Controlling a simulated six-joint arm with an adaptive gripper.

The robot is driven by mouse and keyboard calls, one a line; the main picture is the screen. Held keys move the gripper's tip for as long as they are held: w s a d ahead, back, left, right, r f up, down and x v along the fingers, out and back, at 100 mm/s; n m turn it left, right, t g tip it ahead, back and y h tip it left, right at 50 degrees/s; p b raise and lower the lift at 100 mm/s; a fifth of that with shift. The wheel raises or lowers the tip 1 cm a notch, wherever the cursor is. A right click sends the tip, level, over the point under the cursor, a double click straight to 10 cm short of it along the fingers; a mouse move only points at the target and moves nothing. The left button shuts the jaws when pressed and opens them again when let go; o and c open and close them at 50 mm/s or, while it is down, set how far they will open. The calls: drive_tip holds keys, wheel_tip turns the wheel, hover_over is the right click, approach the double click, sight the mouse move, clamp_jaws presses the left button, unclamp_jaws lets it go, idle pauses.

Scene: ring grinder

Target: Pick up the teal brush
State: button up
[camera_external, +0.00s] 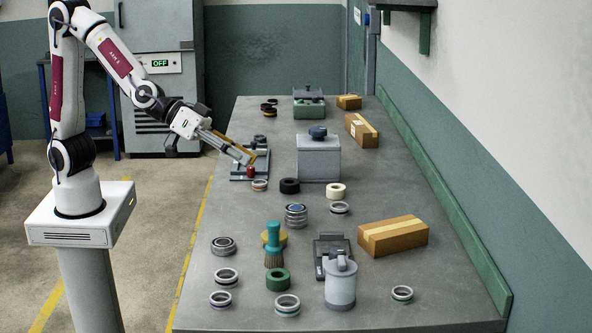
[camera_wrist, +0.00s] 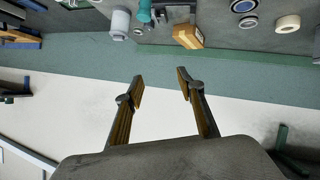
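The teal brush (camera_external: 274,240) stands upright on the grey table (camera_external: 350,235), with its teal handle up and brown bristles down. A yellowish round item shows behind its handle. In the wrist view a teal thing at the top edge (camera_wrist: 145,12) looks like the brush, partly cut off. My gripper (camera_external: 249,159) is near the table's left edge, farther back than the brush and well apart from it. In the wrist view my gripper (camera_wrist: 159,78) has its two fingers spread with nothing between them.
A dark fixture with a red knob (camera_external: 250,170) is close under my gripper. A green ring (camera_external: 278,280), several metal rings, a grey canister (camera_external: 340,283) and a dark device (camera_external: 331,247) surround the brush. A cardboard box (camera_external: 393,236) lies right. A grey box (camera_external: 319,158) stands behind.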

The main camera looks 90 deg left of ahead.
drive_tip(key=w+d+f+n+t+y, duration=0.1)
drive_tip(key=w+d+f+t+y, duration=0.1)
drive_tip(key=w+d+f, duration=0.3)
drive_tip(key=t+y, duration=0.4)
drive_tip(key=y, duration=0.1)
approach(274, 223)
drive_tip(key=shift+w, duration=1)
drive_tip(key=shift+a+r+n, duration=0.15)
drive_tip(key=shift+r+n, duration=0.1)
drive_tip(key=shift+n, duration=0.05)
drive_tip(key=shift+w, duration=0.1)
drive_tip(key=shift+w+a, duration=0.25)
drive_tip(key=shift+w, duration=0.95)
drive_tip(key=shift+w+a+f, duration=0.1)
drive_tip(key=shift+w+a, duration=0.1)
drive_tip(key=shift+w, duration=0.65)
drive_tip(key=shift+w+a+f, duration=0.15)
drive_tip(key=shift+w, duration=0.7)
drive_tip(key=shift+w+a+f, duration=0.1)
drive_tip(key=shift+w+a, duration=0.1)
drive_tip(key=shift+w, duration=0.65)
